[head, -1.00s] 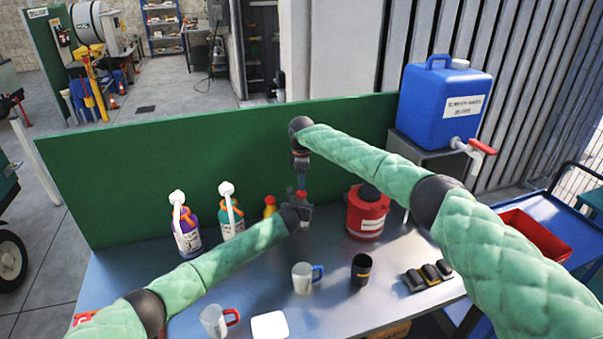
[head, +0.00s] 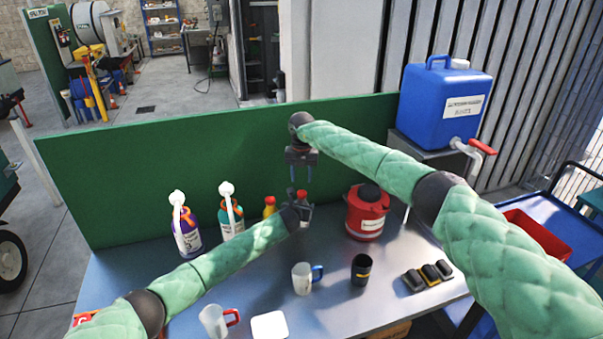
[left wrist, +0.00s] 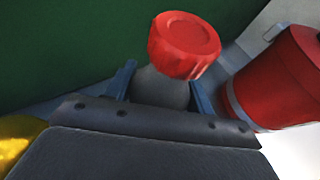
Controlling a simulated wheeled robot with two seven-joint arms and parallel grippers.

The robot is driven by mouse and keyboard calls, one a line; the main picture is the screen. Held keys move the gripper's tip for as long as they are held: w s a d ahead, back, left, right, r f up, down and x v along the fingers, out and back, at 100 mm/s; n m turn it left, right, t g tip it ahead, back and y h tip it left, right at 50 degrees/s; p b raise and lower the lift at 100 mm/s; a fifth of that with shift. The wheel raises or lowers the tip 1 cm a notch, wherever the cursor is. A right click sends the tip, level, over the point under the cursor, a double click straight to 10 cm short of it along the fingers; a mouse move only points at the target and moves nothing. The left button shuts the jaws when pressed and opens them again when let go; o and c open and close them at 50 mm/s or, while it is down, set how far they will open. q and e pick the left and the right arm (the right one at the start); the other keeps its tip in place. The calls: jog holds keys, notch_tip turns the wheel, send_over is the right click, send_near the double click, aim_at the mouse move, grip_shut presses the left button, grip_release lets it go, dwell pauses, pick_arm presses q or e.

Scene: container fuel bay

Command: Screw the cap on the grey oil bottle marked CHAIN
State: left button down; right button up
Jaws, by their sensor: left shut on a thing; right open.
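The grey oil bottle (left wrist: 160,90) stands between the blue fingers of my left gripper (left wrist: 163,88) in the left wrist view. The gripper is shut on it; in the head view this gripper (head: 302,209) hides most of the bottle. A red ribbed cap (left wrist: 184,45) sits on top of the bottle, and it also shows just above the left gripper in the head view (head: 302,195). I cannot tell how tightly it is seated. The CHAIN marking is not visible. My right gripper (head: 301,172) is open and empty, pointing down above the cap and apart from it.
A yellow bottle (head: 269,208) with a red cap stands left of the left gripper. Purple (head: 187,238) and teal (head: 231,222) pump bottles stand farther left. A red jug (head: 366,214) is close on the right. Mugs stand in front. A green panel (head: 150,170) rises behind.

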aim_at(302, 193)
jog(key=n, duration=0.7)
jog(key=shift+r, duration=0.25)
jog(key=n, duration=0.6)
jog(key=shift+r+n, duration=0.3)
jog(key=shift+n, duration=0.1)
jog(key=shift+f, duration=0.15)
jog(key=shift+w+f, duration=0.1)
jog(key=shift+f, duration=3.75)
